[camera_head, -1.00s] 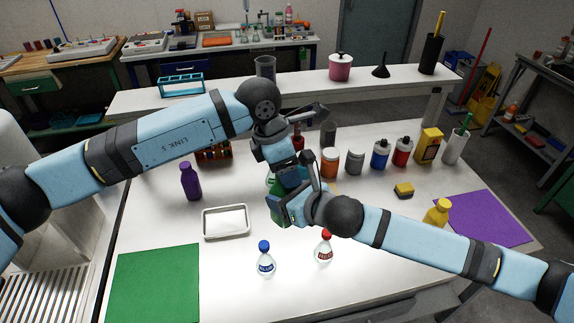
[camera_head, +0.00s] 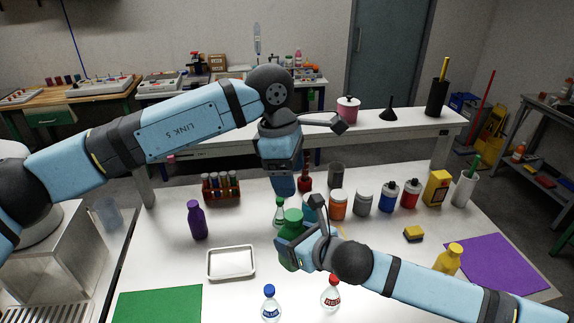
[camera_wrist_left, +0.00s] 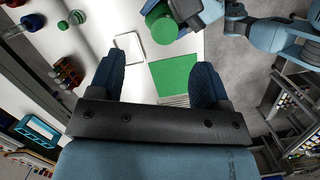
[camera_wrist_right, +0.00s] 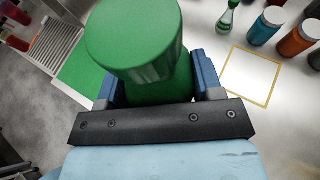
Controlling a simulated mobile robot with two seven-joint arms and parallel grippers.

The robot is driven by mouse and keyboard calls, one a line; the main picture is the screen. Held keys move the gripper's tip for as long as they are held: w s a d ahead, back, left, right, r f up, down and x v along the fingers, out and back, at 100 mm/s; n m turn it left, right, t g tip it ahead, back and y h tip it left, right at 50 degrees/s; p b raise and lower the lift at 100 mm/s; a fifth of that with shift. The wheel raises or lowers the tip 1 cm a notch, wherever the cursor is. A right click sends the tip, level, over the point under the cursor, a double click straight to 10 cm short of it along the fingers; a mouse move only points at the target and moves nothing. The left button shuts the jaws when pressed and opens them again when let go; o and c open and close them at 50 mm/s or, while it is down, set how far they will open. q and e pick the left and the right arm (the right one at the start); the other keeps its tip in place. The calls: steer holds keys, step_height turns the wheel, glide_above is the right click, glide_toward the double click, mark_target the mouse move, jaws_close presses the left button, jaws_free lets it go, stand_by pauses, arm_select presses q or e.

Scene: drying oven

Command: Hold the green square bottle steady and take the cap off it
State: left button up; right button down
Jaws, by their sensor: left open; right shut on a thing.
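The green square bottle (camera_head: 289,252) is upright at the middle of the table, its green round cap (camera_head: 293,216) on top. The cap fills the upper middle of the right wrist view (camera_wrist_right: 135,35) and appears at the top of the left wrist view (camera_wrist_left: 161,24). My right gripper (camera_head: 305,243) is shut around the bottle's body below the cap; its fingers flank the body in the right wrist view. My left gripper (camera_head: 284,188) is open and empty, raised above and behind the cap and apart from it. The bottle's base is hidden.
A small green flask (camera_head: 279,212) stands just behind the bottle. A white tray (camera_head: 231,276) and purple bottle (camera_head: 197,222) are to the left. Blue-capped (camera_head: 270,305) and red-capped (camera_head: 331,296) flasks stand in front. Several jars, including an orange one (camera_head: 338,207), stand right. A yellow-bordered square (camera_wrist_right: 262,95) lies nearby.

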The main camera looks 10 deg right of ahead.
mark_target(294, 214)
arm_select(q)
steer(key=f+m, duration=0.1)
steer(key=f, duration=0.2)
steer(key=f+m, duration=0.1)
steer(key=f, duration=0.2)
steer(key=f+m, duration=0.1)
steer(key=f, duration=0.2)
steer(key=shift+s+d+g+y, duration=0.3)
steer(key=shift+s+d+y, duration=0.05)
steer(key=shift+s+y, duration=0.05)
steer(key=shift+r, duration=0.1)
steer(key=c, duration=1.1)
steer(key=n, duration=0.5)
steer(key=shift+t, duration=0.4)
steer(key=shift+c, duration=0.2)
steer(key=shift+r, duration=0.15)
steer(key=shift+r, duration=0.95)
